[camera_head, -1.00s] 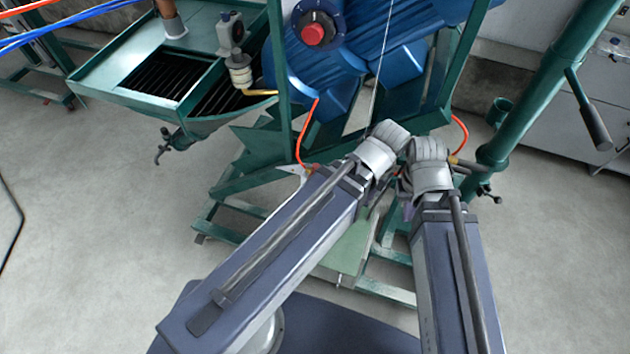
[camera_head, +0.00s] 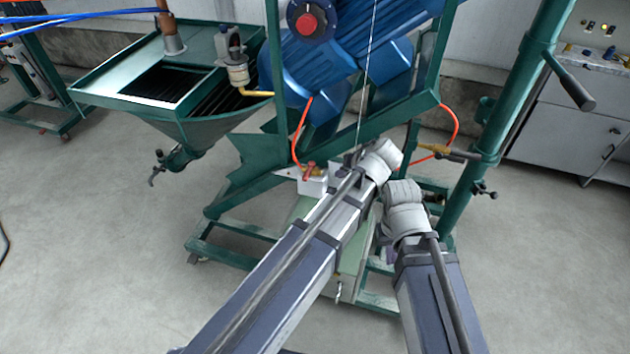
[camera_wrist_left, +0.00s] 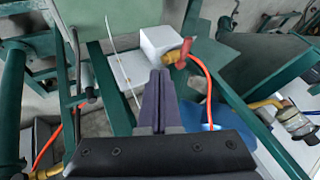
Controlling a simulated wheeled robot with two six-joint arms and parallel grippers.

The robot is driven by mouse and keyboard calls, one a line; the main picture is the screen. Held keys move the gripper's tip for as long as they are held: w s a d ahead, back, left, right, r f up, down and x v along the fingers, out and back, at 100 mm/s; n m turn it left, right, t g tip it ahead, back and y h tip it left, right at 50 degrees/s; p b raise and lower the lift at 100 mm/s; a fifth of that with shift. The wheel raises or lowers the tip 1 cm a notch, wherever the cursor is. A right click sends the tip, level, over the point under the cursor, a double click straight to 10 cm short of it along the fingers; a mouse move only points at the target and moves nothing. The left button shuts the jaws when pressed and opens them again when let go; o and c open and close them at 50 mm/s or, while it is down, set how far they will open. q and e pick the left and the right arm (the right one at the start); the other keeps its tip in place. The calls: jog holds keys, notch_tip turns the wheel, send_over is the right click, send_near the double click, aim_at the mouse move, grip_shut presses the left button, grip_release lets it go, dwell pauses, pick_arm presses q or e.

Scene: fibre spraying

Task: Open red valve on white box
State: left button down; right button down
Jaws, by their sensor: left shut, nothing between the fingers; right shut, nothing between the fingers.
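The white box (camera_head: 315,186) sits low on the green frame, left of my left wrist in the head view. The red valve (camera_head: 311,170) is on its fitting, with an orange hose running up from it. In the left wrist view the white box (camera_wrist_left: 160,43) is just beyond my left fingertips, and the red valve handle (camera_wrist_left: 184,54) with its brass fitting is to their right. My left gripper (camera_wrist_left: 159,74) is shut and empty, apart from the valve. In the head view its fingers are mostly hidden by my arm. My right gripper (camera_head: 390,238) is shut, mostly hidden by its wrist.
The green frame (camera_head: 437,70) carries blue motors (camera_head: 330,55) above the box. A green hopper (camera_head: 190,115) stands at left. A second orange hose with a brass valve (camera_head: 445,151) is right of my wrists. A green post (camera_head: 500,125) rises at right. Open floor lies at left.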

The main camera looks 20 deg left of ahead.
aim_at(309, 171)
pick_arm(q)
jog(key=w+a+f+b, duration=0.4)
jog(key=a+f+b, duration=0.4)
jog(key=shift+a, duration=0.3)
